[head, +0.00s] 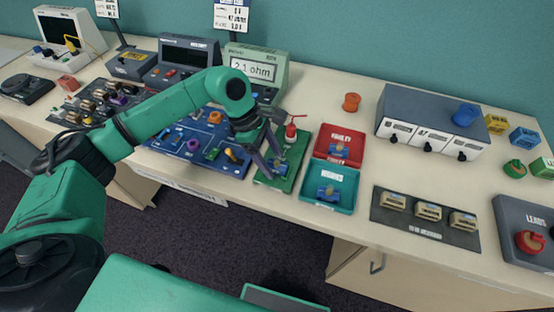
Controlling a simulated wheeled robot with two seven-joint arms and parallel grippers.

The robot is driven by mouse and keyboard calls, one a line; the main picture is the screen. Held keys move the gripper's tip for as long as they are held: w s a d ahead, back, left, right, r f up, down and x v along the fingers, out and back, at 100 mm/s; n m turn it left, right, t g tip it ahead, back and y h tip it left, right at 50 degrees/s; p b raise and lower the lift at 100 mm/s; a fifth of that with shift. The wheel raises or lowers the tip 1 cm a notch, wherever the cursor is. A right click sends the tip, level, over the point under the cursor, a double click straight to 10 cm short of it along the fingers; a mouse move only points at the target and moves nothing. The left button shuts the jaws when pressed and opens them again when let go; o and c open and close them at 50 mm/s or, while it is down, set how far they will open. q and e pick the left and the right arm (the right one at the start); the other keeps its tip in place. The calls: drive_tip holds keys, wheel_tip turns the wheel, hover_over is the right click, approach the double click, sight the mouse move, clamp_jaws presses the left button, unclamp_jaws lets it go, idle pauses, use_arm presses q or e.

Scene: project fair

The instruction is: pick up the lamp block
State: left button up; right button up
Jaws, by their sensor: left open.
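My left gripper (275,165) is open, pointing down over the green board (290,180) in the middle of the bench. A small blue block (281,168) sits on that board close to the fingertips; I cannot tell whether they touch it. A red-tipped part (290,131) stands at the board's back, just right of the gripper. No lamp block can be told for sure by its label; the small parts are too small to read. My right gripper is not in view.
A red tray (346,136) and a teal tray (345,181), each with a blue part, stand right of the green board. A blue board (168,148) with parts lies left. A meter (273,58) stands behind. A grey drawer unit (400,100) stands at right.

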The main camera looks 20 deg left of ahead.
use_arm(q)
drive_tip(key=shift+d+f, duration=0.15)
drive_tip(key=shift+f, duration=0.25)
clamp_jaws()
drive_tip(key=shift+r, duration=0.1)
wheel_tip(320, 180, up, 9)
drive_tip(key=b, duration=0.3)
wheel_tip(320, 180, up, 11)
hover_over(273, 163)
wheel_tip(273, 163, up, 3)
drive_tip(key=p, duration=0.3)
